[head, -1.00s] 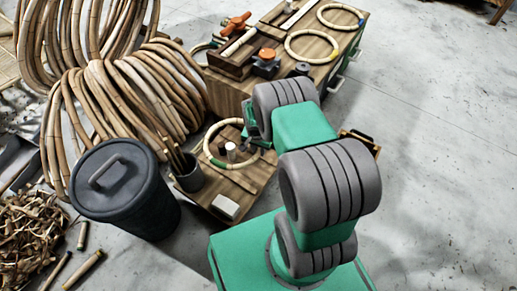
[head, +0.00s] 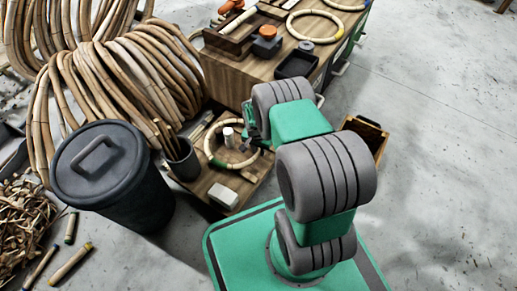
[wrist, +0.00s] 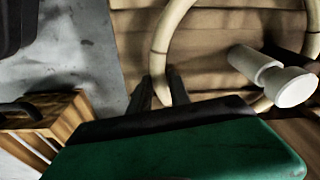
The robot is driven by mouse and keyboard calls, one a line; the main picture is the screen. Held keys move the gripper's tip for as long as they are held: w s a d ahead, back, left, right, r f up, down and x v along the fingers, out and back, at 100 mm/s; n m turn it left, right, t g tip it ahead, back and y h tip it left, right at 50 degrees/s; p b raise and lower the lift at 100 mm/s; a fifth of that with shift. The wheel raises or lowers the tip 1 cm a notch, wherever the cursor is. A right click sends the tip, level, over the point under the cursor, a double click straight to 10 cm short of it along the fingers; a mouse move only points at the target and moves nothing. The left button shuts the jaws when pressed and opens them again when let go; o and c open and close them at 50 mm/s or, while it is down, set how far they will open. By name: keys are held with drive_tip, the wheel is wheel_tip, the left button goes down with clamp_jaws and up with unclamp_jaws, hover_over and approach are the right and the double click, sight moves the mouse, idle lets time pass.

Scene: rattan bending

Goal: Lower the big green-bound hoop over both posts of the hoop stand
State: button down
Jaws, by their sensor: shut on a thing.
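The big hoop is a pale rattan ring (head: 212,160) with a green binding on its near-left side in the head view. My gripper (wrist: 160,88) is shut on the hoop's rim (wrist: 161,45) in the wrist view. The hoop stand's white-topped post (head: 228,137) shows inside the ring in the head view. In the wrist view a cream post (wrist: 252,64) and a white-topped post (wrist: 292,87) both show within the hoop's outline. The white top overlaps the rim behind it. The hoop's height above the stand's board is hard to tell.
A dark lidded bin (head: 105,170) and a pot of sticks (head: 183,160) stand left of the stand. A white block (head: 222,195) lies on the low board. A wooden crate (head: 365,138) is to the right. A workbench (head: 235,78) stands behind.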

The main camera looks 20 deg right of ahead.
drive_tip(key=shift+f, duration=0.15)
drive_tip(key=c, duration=1.1)
unclamp_jaws()
drive_tip(key=r+p, duration=0.1)
drive_tip(key=r, duration=0.1)
drive_tip(key=r+p, duration=0.2)
drive_tip(key=r, duration=0.1)
drive_tip(key=r+p, duration=0.1)
drive_tip(key=r, duration=0.2)
drive_tip(key=shift+s+a, duration=0.35)
drive_tip(key=a+r+n+t+p, duration=0.1)
drive_tip(key=a+r+n+p, duration=0.2)
drive_tip(key=r+p, duration=2.3)
drive_tip(key=s+a+r+n+p, duration=0.1)
drive_tip(key=s+r+p, duration=0.3)
drive_tip(key=r, duration=1.1)
drive_tip(key=s+a+r+n+p, duration=0.2)
drive_tip(key=s+r+n+p, duration=0.1)
drive_tip(key=r, duration=1.2)
drive_tip(key=s+a+r+n+t+y+p, duration=0.1)
drive_tip(key=s+r+p, duration=0.4)
drive_tip(key=r, duration=1.1)
drive_tip(key=shift+s+a+n, duration=0.15)
drive_tip(key=shift+s+n, duration=0.15)
drive_tip(key=shift+s, duration=0.3)
drive_tip(key=shift+s+a+n, duration=0.15)
drive_tip(key=shift+s+n, duration=0.15)
drive_tip(key=shift+s, duration=0.3)
